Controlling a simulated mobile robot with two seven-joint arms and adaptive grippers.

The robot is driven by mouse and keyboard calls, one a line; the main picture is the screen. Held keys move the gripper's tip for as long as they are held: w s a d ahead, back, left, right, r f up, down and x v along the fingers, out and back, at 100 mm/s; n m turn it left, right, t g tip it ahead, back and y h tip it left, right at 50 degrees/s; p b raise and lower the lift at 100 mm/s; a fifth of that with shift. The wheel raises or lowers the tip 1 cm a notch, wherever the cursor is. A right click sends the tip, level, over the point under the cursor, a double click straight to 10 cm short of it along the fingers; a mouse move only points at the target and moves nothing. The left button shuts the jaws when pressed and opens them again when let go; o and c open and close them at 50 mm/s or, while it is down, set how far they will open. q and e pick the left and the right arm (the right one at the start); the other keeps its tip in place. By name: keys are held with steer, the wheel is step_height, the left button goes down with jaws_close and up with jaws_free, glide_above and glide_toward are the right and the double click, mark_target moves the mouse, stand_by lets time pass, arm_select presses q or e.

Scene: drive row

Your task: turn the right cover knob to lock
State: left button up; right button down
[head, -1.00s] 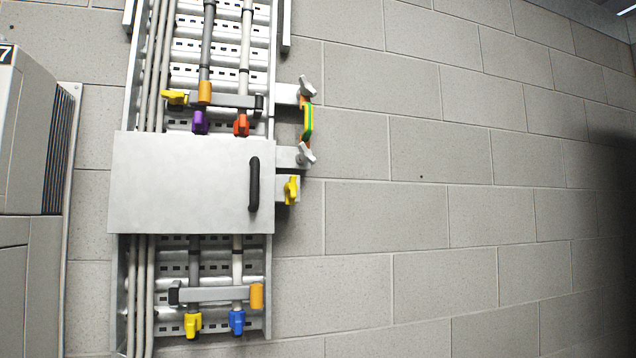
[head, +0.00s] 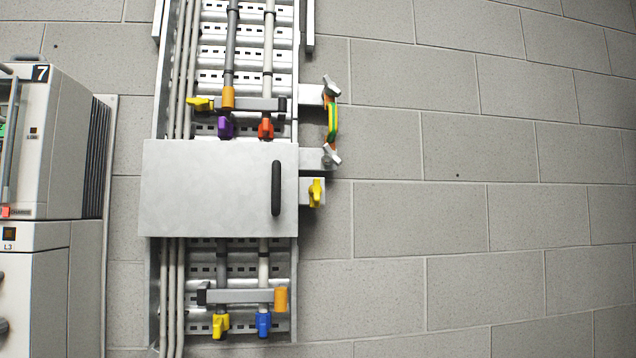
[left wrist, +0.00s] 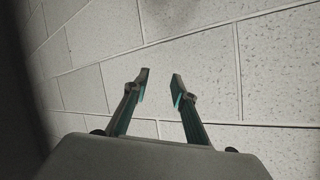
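A flat grey metal cover (head: 215,188) with a black vertical handle (head: 276,188) lies across the cable tray in the head view. A yellow knob (head: 316,192) sits on a small plate just right of the cover. Another yellow knob (head: 200,104) is at the upper left of the tray, above the cover. My left gripper (left wrist: 160,82) shows in the left wrist view, its two fingers apart with nothing between them, in front of bare block wall. Neither gripper shows in the head view, so both are away from the knobs there.
A grey cabinet (head: 62,150) marked 7 stands at the left. Purple (head: 225,127), red (head: 265,128) and blue (head: 264,321) knobs sit on the tray (head: 155,290). A green-yellow strap (head: 332,122) hangs between two wing nuts. The wall at right is bare.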

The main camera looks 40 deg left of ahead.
mark_target(318, 185)
arm_select(q)
steer(key=s+a+r+n+g+y, duration=0.1)
steer(key=s+a+r+n+y, duration=0.1)
steer(key=r, duration=1.3)
steer(key=s+a+r+n+y, duration=0.1)
steer(key=s+a+r+n, duration=0.15)
steer(key=r, duration=1.25)
steer(key=s+a+r+n+g+y+p, duration=0.1)
steer(key=s+r+n, duration=0.1)
steer(key=s+r, duration=0.75)
steer(key=s+a+r+n+g+y, duration=0.1)
steer(key=s+r+n+g, duration=0.15)
steer(key=s+r, duration=0.75)
steer(key=shift+t, duration=0.35)
steer(key=w+a, duration=0.1)
steer(key=w, duration=0.1)
steer(key=w+a+f+p, duration=0.1)
steer(key=w+a, duration=0.1)
steer(key=shift+a, duration=0.3)
steer(key=shift+w+a+f+p, duration=0.25)
steer(key=shift+w+a+p, duration=0.15)
steer(key=shift+a, duration=0.1)
jaws_close()
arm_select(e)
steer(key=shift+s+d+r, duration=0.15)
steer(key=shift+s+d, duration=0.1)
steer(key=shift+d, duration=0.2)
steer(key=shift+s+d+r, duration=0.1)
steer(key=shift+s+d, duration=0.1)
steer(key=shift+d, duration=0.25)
